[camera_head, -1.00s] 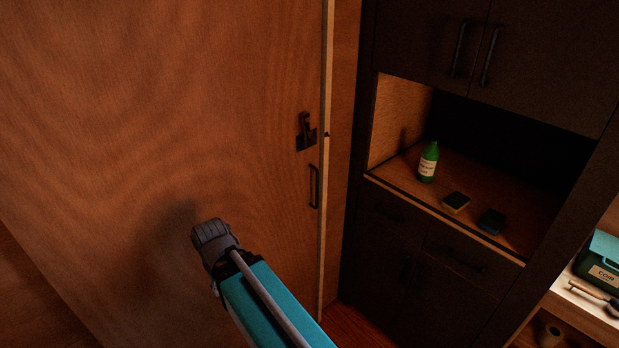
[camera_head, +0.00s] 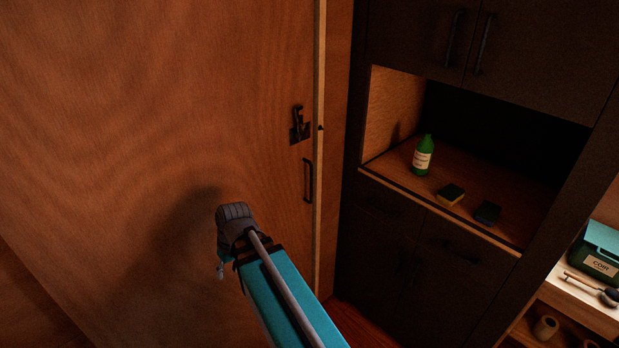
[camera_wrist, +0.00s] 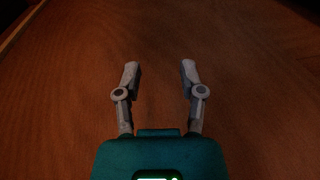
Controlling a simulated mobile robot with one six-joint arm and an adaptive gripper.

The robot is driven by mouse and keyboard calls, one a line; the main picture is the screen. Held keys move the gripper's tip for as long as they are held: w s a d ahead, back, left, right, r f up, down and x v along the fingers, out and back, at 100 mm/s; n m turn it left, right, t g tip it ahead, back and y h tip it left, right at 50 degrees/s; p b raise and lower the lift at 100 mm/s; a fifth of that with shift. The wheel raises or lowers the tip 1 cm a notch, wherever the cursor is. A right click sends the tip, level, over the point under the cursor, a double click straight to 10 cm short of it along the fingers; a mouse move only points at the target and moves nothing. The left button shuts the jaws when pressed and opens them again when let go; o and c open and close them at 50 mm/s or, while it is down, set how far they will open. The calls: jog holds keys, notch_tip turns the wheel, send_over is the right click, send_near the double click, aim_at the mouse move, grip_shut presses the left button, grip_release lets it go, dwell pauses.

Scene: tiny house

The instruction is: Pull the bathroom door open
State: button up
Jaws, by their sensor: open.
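The bathroom door (camera_head: 130,110) is a large brown wooden panel filling the left half of the head view. Its right edge shows a pale strip, and I cannot tell for certain whether it stands slightly ajar. A dark latch (camera_head: 299,127) and a dark bar handle (camera_head: 308,181) sit near that edge. In the head view my teal and grey arm reaches up in front of the door, left of and below the handle; the fingers are mostly hidden there. In the wrist view my gripper (camera_wrist: 159,75) is open and empty, its two fingers apart before bare brown wood. No handle shows there.
A dark cabinet (camera_head: 385,255) stands right of the door. A lit shelf with a green box (camera_head: 597,254) is at the far right. A strip of floor (camera_head: 352,318) shows below.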

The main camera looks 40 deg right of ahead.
jog(key=w+d+n+t+y+b, duration=0.1)
jog(key=w+d+t+y+b, duration=0.35)
jog(key=d, duration=0.55)
jog(key=n+t+h+b, duration=0.15)
jog(key=t+b, duration=0.45)
jog(key=t, duration=0.6)
send_near(311, 173)
jog(key=s, duration=0.1)
jog(key=s+d, duration=0.1)
jog(key=s, duration=0.1)
jog(key=shift+s+d+f+h, duration=0.1)
jog(key=shift+s+f+h, duration=0.1)
jog(key=shift+h, duration=0.2)
jog(key=shift+w, duration=0.1)
jog(key=x, duration=1.3)
jog(key=shift+w, duration=0.35)
jog(key=shift+a, duration=0.2)
grip_shut()
